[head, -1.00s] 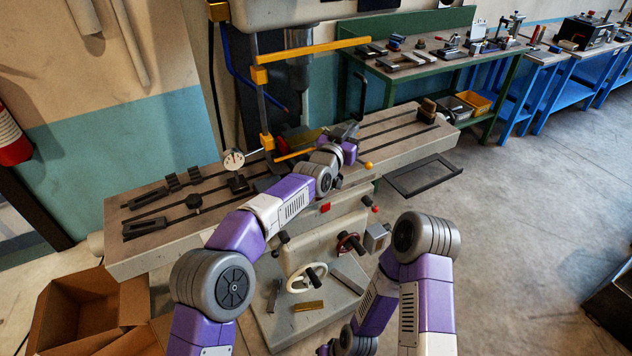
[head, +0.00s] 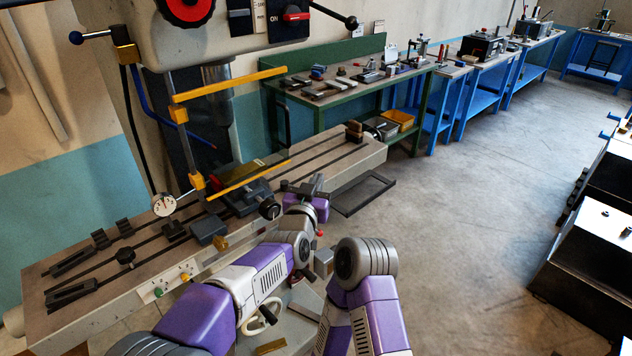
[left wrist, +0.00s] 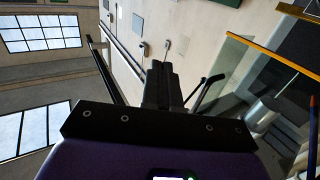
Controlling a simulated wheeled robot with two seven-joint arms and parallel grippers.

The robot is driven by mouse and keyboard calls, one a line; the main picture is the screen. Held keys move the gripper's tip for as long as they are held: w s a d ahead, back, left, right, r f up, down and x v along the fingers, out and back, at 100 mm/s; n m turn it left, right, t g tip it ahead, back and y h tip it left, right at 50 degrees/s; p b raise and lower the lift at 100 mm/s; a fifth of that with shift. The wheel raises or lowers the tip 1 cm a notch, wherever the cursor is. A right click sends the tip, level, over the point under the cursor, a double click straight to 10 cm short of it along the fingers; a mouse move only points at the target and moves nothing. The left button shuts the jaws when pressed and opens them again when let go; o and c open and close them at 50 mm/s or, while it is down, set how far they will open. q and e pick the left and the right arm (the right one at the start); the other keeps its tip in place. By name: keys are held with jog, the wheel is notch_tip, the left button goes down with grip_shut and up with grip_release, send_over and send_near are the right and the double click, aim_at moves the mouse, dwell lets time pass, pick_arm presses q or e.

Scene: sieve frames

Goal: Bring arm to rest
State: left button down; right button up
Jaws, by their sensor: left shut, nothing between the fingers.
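My left arm comes in from the lower left in the head view. Its gripper (head: 312,186) is over the front edge of the milling machine table (head: 200,262), to the right of the dark vise (head: 245,198). In the left wrist view the two dark fingers of the left gripper (left wrist: 162,75) are together with nothing between them. The right arm shows only as purple and grey links at the lower middle of the head view. The right gripper is not in view.
A yellow guard frame (head: 232,85) stands over the milling table, with a dial gauge (head: 164,204) beside it. A green workbench (head: 350,103) with tools stands behind. Black machines (head: 590,255) are at the right. The grey floor (head: 470,230) between is clear.

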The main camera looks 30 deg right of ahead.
pick_arm(q)
jog(key=shift+s, duration=0.25)
jog(key=w+a+f+n+g+y, duration=0.1)
jog(key=w+a+f+n+y, duration=0.1)
jog(key=a+f, duration=0.65)
jog(key=w+a+f+n+g+y, duration=0.1)
jog(key=w+a+f+y, duration=0.3)
jog(key=f, duration=0.7)
jog(key=s+a+f+n+g+y, duration=0.1)
jog(key=s+a+f, duration=0.2)
jog(key=a+f, duration=0.3)
jog(key=s+a+f+n+g+p, duration=0.1)
jog(key=s+a+f+g, duration=0.15)
jog(key=a+f, duration=0.3)
jog(key=s+a+f+n+g+y, duration=0.1)
jog(key=s+a+f+n, duration=0.15)
jog(key=a+f, duration=0.3)
jog(key=s+a+f+n+g, duration=0.2)
jog(key=s+a+f, duration=0.3)
jog(key=s, duration=0.7)
jog(key=s+a+f+n+g+p, duration=0.1)
jog(key=s+a+f+g, duration=0.3)
jog(key=s, duration=0.9)
jog(key=shift+a+f+n, duration=0.55)
jog(key=shift+a, duration=0.45)
